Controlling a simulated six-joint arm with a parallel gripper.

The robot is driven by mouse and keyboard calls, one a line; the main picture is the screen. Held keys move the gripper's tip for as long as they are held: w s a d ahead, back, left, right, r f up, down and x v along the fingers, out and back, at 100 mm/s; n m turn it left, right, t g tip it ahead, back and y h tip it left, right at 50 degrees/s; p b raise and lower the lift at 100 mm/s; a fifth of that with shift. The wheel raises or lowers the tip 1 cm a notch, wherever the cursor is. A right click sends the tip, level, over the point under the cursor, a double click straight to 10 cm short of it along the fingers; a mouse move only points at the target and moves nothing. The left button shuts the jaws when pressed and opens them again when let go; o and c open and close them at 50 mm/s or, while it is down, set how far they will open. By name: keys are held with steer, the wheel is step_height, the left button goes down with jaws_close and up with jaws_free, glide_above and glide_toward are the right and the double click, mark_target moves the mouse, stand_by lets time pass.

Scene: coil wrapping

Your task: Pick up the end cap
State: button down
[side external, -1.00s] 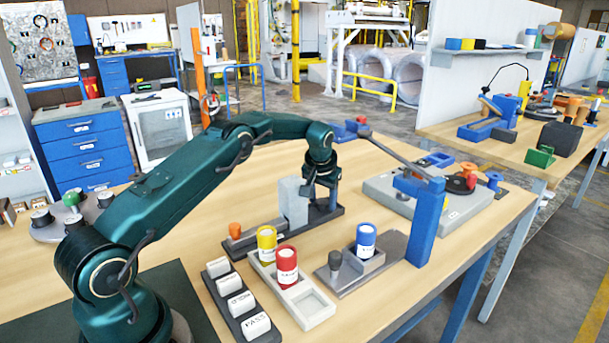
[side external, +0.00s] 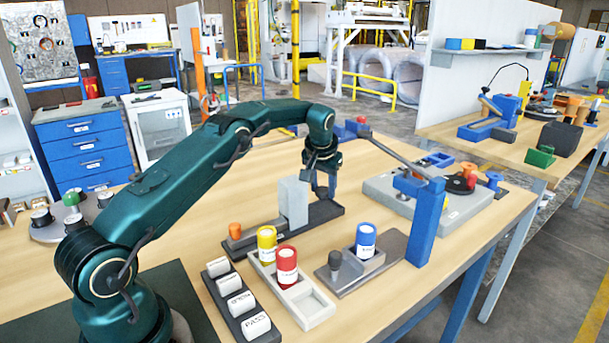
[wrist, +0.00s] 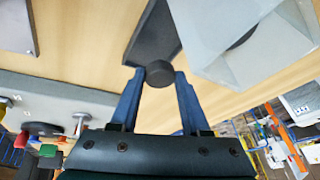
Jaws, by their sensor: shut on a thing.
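The end cap (wrist: 159,70) is a dark grey round disc, held between my two blue fingertips in the wrist view. My gripper (wrist: 160,80) is shut on it. In the side external view my gripper (side external: 322,188) hangs just above the right end of a dark base plate (side external: 325,211), to the right of an upright grey block. The cap is small and hard to make out from the side. In the wrist view the dark base plate (wrist: 155,35) shows beyond the cap.
The grey block (side external: 294,201) stands close left of my gripper; its hollow light body (wrist: 240,35) fills the wrist view's upper right. A blue post (side external: 426,222) with a grey arm stands right. Yellow, red and blue labelled cylinders (side external: 287,265) stand in front.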

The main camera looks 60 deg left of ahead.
steer(key=shift+s+a+r, duration=0.1)
steer(key=shift+r, duration=0.4)
steer(key=s+a+r, duration=0.6)
steer(key=s+a, duration=0.1)
steer(key=s, duration=0.1)
steer(key=shift+s+r, duration=0.35)
steer(key=shift+s, duration=0.05)
